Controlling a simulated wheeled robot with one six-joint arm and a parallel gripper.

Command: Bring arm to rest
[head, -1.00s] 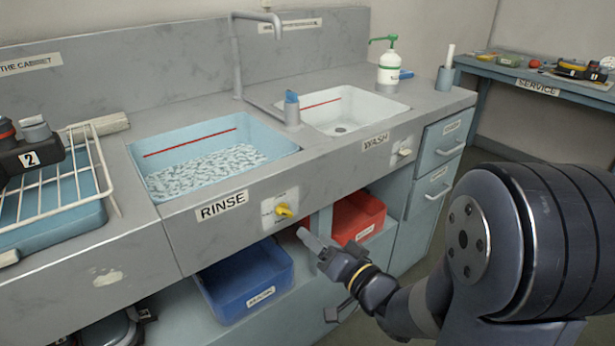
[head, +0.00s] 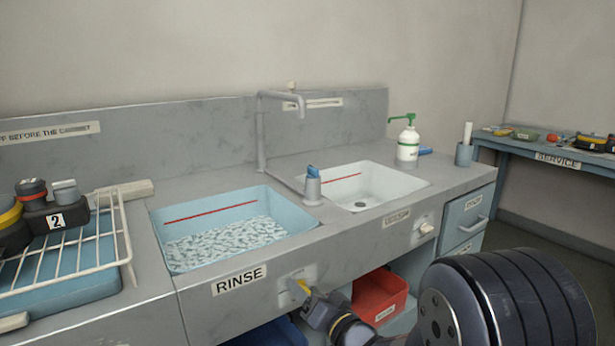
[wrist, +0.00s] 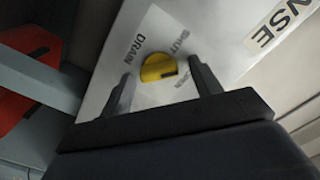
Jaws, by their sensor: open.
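The knob sits on a white plate (wrist: 178,40) with the words DRAIN and SHUT. In the head view the knob (head: 304,285) is partly hidden by my gripper.
The rinse basin (head: 172,262) holds rippled liquid below a red line. The wash basin (head: 410,184) looks empty. A red bin (head: 376,296) is under the counter, right of my gripper. A wire rack (head: 120,262) with dark gear stands left.

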